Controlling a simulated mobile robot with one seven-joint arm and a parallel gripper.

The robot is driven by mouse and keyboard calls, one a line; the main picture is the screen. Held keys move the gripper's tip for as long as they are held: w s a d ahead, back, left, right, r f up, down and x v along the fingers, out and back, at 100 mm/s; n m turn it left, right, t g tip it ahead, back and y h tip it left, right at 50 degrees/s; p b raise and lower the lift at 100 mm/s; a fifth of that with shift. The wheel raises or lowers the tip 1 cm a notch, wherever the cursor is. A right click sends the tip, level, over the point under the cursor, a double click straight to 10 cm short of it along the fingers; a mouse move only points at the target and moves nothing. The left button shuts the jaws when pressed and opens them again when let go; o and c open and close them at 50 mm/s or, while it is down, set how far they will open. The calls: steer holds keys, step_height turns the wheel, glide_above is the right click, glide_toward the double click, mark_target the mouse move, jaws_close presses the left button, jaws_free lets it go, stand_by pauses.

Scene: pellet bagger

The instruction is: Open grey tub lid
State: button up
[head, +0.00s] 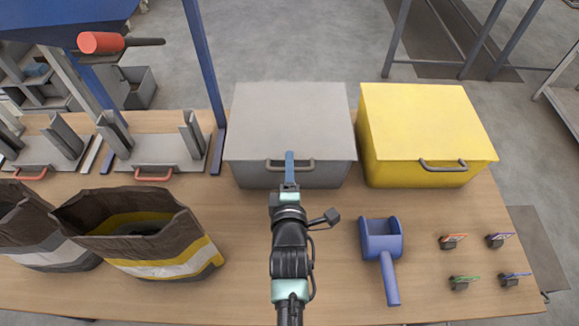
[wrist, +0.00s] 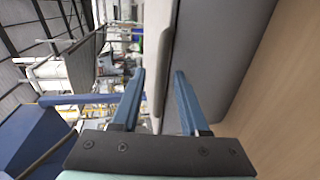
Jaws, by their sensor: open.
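The grey tub (head: 250,175) stands at the back middle of the table with its flat grey lid (head: 290,110) down. A grey bar handle (head: 308,163) sits at the middle of the lid's front edge. My gripper (head: 289,155) is at this handle, with its blue fingers over its middle in the head view. The tub's grey side (wrist: 225,50) shows to the right there. Whether either finger touches the handle I cannot tell.
A yellow tub (head: 425,120) stands close on the right. A blue scoop (head: 382,245) and several small coloured clips (head: 453,240) lie at the front right. Open bags (head: 140,235) stand at the left. A blue post (head: 203,60) rises left of the grey tub.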

jaws_close()
stand_by(1.4)
